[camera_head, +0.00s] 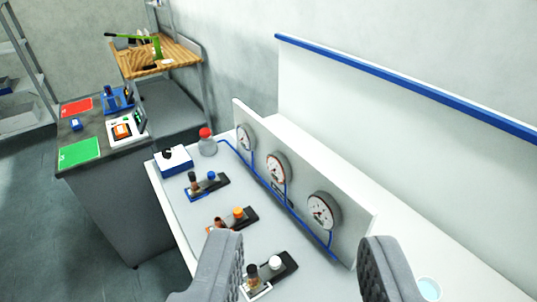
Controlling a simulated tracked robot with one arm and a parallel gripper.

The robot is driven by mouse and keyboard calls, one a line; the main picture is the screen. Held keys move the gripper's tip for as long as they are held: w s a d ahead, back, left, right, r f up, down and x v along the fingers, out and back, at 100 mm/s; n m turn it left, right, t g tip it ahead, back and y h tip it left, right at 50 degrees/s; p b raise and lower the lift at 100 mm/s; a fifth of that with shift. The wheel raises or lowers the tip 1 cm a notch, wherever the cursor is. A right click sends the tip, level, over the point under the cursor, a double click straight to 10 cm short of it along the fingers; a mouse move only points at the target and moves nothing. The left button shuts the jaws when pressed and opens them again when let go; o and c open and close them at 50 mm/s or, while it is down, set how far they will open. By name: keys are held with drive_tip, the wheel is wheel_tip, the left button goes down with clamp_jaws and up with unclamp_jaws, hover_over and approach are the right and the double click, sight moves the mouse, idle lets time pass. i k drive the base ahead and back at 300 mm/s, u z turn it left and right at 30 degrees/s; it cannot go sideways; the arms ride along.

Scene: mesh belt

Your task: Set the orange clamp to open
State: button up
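The orange clamp (238,213) shows as an orange knob on a black base plate, the middle one of three similar units on the white bench. A small brown-red part stands at the left end of its plate. Whether it is set open or shut is too small to tell. My gripper (304,243) is open and empty at the bottom of the view. Its two grey padded fingers are wide apart, nearer the camera than the clamp. The left finger appears just below the orange clamp's plate, with no visible contact.
A blue-knob unit (210,177) is behind the orange one; a white-knob unit (275,263) is nearer, between my fingers. A panel with three gauges (278,167) and a blue tube stands along the right. A red-capped jar (207,143) and a blue-white box (174,162) sit at the far end.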

sight(239, 216)
drive_tip(key=k, duration=0.5)
drive_tip(key=u, duration=0.5)
drive_tip(key=i, duration=0.3)
drive_tip(key=z, duration=0.3)
drive_tip(key=k, duration=1.1)
drive_tip(key=u, duration=0.4)
drive_tip(key=i, duration=1.65)
drive_tip(key=z, duration=0.55)
